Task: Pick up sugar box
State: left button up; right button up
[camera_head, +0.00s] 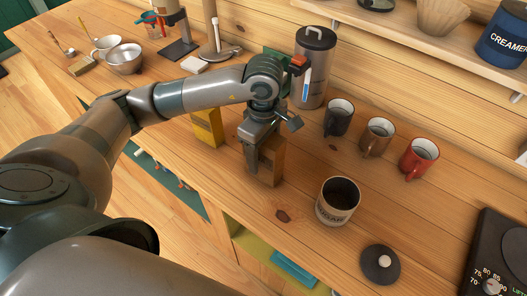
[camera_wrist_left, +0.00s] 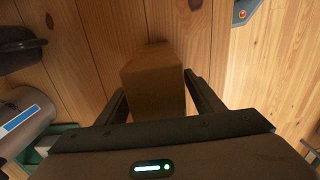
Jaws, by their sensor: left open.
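A plain brown box (camera_head: 272,163) stands upright on the wooden counter in the head view. It also shows in the left wrist view (camera_wrist_left: 155,88), between the two fingers. My left gripper (camera_head: 262,150) is open and points down over it, with a finger on either side; I cannot tell whether they touch it. No label shows on this box, and the gripper hides part of it. A yellow box (camera_head: 207,127) stands to its left, partly behind my arm. An open canister (camera_head: 337,203) with partly readable lettering stands to the right. My right gripper is not in view.
Three mugs, dark (camera_head: 338,118), brown (camera_head: 377,138) and red (camera_head: 418,158), stand to the right. A tall steel canister (camera_head: 313,70) stands behind the gripper. A round dark lid (camera_head: 380,264) and a black scale (camera_head: 497,255) are at the lower right.

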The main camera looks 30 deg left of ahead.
pick_arm(q)
jog(key=shift+c, duration=0.6)
jog(key=c, duration=1.2)
jog(key=shift+r, duration=0.15)
jog(key=shift+r+b, duration=1.55)
jog(key=shift+r, duration=3.15)
jog(key=shift+r, duration=0.1)
